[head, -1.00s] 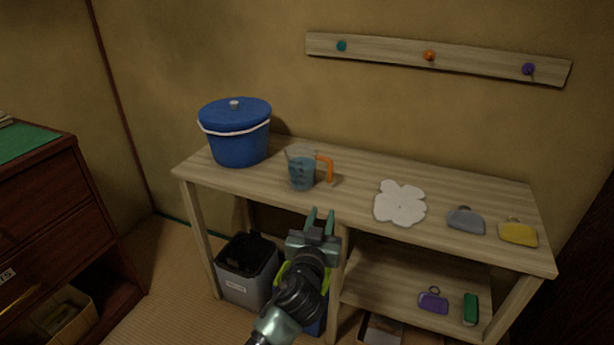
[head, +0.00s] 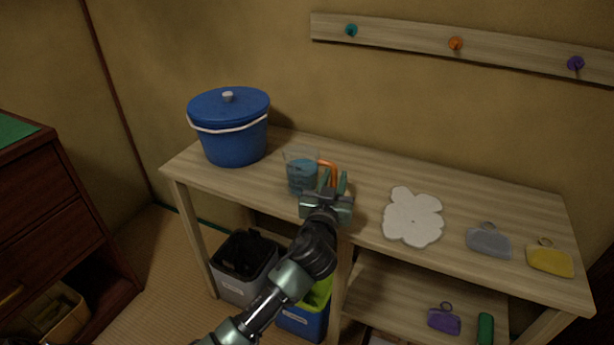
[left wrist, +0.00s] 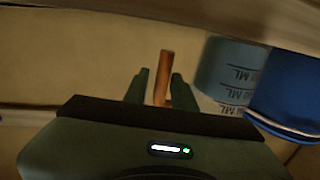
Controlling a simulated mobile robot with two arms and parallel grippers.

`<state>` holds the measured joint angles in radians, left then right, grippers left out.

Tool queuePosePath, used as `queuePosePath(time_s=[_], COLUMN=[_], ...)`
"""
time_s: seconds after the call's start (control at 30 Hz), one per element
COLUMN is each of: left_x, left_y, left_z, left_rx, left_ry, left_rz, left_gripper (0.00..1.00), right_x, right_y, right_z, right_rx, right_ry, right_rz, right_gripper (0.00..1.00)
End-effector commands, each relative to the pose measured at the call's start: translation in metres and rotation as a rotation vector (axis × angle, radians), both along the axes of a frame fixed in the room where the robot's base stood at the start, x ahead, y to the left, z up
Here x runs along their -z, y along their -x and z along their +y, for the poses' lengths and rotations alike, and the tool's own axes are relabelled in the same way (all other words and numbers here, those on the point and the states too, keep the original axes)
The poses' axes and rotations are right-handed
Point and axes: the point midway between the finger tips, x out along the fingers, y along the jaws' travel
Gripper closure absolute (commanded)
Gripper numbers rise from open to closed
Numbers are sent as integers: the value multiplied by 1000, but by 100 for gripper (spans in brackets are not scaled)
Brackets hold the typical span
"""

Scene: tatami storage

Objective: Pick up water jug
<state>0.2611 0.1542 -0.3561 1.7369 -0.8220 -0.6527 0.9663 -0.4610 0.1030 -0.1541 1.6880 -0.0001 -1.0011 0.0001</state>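The water jug (head: 301,172) stands upright on the wooden table, a clear measuring jug with blue water and an orange handle on its right side. The jug also shows in the left wrist view (left wrist: 228,72), with its orange handle (left wrist: 164,75) ahead of the fingers. My left gripper (head: 334,182) is at the jug's handle side, over the table's front part. Its fingers (left wrist: 155,88) are open, one on each side of the handle in the wrist picture; I cannot tell whether they touch it. My right gripper is not in view.
A blue lidded bucket (head: 232,138) stands left of the jug. A white flower-shaped mat (head: 412,217), a grey pouch (head: 488,241) and a yellow pouch (head: 550,260) lie to the right. Bins (head: 244,268) stand under the table (head: 365,170).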

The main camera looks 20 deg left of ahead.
Motion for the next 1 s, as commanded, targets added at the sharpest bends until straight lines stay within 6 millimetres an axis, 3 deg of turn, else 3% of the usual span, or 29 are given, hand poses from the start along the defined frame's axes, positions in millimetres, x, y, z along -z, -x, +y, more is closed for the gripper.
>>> queuePosePath(time_s=[0.13,0.3,0.5,0.53,0.6,0.63,1.0], left_x=[-1,0,0,0,0,0,1], left_y=[-24,-38,-39,-39,-39,-38,-38], left_z=[7,9,9,9,9,9,9], left_rx=[-1,-1,-1,-1,-1,-1,-1], left_ry=[-3,-2,-1,-1,-1,-1,-1], left_rz=[-1,0,0,0,0,1,1], left_gripper=[74,74,74,77,96,100,100], right_x=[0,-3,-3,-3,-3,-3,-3], right_y=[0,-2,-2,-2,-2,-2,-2], right_z=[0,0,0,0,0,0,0], right_rx=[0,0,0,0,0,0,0], right_ry=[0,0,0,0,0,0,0], right_rz=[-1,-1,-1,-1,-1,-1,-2], right_gripper=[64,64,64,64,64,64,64])
